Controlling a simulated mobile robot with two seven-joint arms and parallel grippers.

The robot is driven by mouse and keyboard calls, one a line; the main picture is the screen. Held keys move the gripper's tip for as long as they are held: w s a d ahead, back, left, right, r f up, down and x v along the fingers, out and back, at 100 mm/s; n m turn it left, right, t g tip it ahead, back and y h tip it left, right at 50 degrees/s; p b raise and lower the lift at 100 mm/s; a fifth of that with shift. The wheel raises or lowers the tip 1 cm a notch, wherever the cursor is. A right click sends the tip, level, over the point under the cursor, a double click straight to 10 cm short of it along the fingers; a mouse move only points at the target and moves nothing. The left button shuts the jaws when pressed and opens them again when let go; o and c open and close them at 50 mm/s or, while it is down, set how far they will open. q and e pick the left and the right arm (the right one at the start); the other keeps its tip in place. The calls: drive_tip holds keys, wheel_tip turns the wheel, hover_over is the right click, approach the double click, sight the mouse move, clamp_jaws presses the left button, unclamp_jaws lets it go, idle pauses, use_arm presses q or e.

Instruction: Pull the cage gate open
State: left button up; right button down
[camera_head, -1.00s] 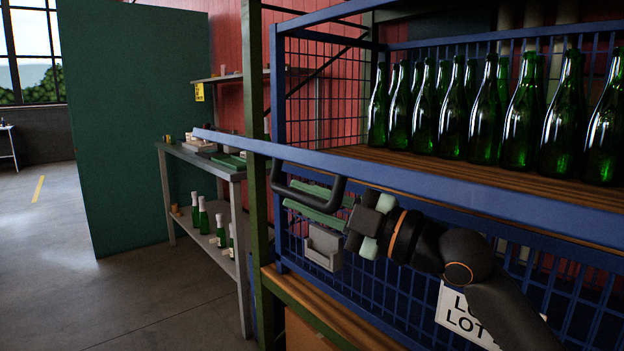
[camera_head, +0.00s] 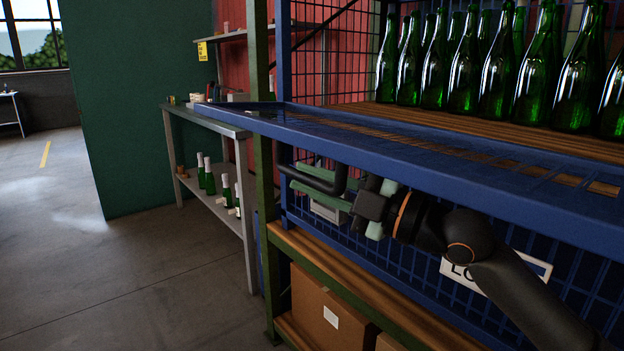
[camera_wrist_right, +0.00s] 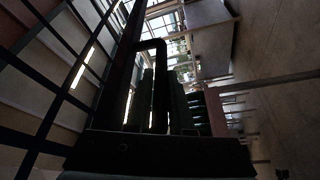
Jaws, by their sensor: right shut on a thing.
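The blue cage gate (camera_head: 420,150) is a framed wire-mesh panel on the front of the rack. Its top rail leans out towards me, away from the cage opening, and I look down over it. A black U-shaped handle (camera_head: 342,178) is fixed to its front near the left end. My right gripper (camera_head: 321,186), with pale green fingers, is shut on the handle, below the top rail. In the right wrist view the handle (camera_wrist_right: 160,75) stands dark between the fingers. The grip itself is partly hidden. My left gripper is not in view.
Green bottles (camera_head: 497,65) stand in rows on the wooden shelf behind the gate. A green post (camera_head: 264,180) rises at the rack's left. A grey workbench (camera_head: 215,120) with bottles on its lower shelf stands left of it. Cardboard boxes (camera_head: 325,310) sit below. The left floor is clear.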

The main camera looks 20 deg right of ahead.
drive_tip(key=c, duration=0.8)
unclamp_jaws()
drive_tip(key=shift+r, duration=0.2)
drive_tip(key=shift+d, duration=0.1)
use_arm(q)
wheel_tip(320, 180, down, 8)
drive_tip(key=b, duration=0.7)
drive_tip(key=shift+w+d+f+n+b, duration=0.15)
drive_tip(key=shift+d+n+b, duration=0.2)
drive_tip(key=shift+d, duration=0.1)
use_arm(e)
drive_tip(key=v, duration=1.2)
drive_tip(key=shift+d+f, duration=0.15)
drive_tip(key=shift+f, duration=0.1)
drive_tip(key=shift+f, duration=0.1)
